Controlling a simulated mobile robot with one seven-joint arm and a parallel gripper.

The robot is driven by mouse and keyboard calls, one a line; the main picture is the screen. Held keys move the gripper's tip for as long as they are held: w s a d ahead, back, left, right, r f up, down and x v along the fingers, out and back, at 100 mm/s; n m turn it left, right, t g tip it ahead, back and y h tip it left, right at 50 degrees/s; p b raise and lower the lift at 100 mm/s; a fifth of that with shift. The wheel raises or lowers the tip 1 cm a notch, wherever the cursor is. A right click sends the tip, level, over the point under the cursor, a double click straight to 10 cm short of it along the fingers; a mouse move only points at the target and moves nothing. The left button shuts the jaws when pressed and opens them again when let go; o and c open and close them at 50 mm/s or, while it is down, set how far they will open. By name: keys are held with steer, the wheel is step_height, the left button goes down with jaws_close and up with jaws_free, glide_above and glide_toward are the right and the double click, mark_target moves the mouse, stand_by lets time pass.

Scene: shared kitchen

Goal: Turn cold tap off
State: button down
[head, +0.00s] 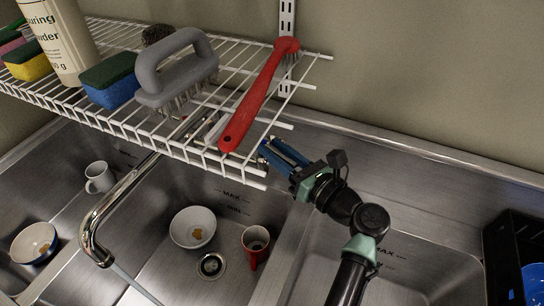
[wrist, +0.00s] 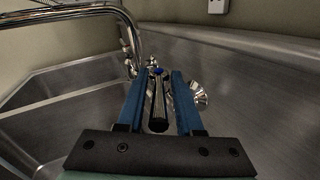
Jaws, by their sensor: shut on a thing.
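The chrome tap spout (head: 112,197) arches over the middle sink basin in the head view, and a stream of water (head: 136,284) runs from its mouth. The spout also shows at upper left in the wrist view (wrist: 128,27). My gripper (head: 271,151) is behind the right end of the wire shelf. In the wrist view, my gripper's blue fingers (wrist: 159,82) stand on either side of the chrome cold tap lever (wrist: 158,108), which has a blue mark at its far end. The fingers are shut on the lever. In the head view the shelf hides the lever.
A wire shelf (head: 150,133) hangs over the sink, holding a red brush (head: 257,98), a grey scrubbing brush (head: 177,72), sponges and a bottle. A chrome fitting (wrist: 198,95) is right of my fingers.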

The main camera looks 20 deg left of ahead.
steer(key=n+g+y+b, duration=0.1)
steer(key=n+g+b, duration=0.1)
steer(key=g, duration=0.1)
steer(key=w+n+g+y+b, duration=0.1)
steer(key=n+g+b, duration=0.1)
steer(key=g+b, duration=0.1)
steer(key=shift+d+f+g, duration=0.1)
steer(key=shift+g, duration=0.2)
steer(key=shift+n+g+b, duration=0.4)
steer(key=shift+g+b, duration=0.1)
steer(key=c, duration=1)
jaws_free()
steer(key=shift+o, duration=0.7)
steer(key=shift+w+a, duration=0.1)
steer(key=shift+a, duration=0.15)
steer(key=d+b, duration=0.1)
steer(key=d, duration=1.2)
steer(key=shift+s+b, duration=0.3)
steer(key=shift+b, duration=0.1)
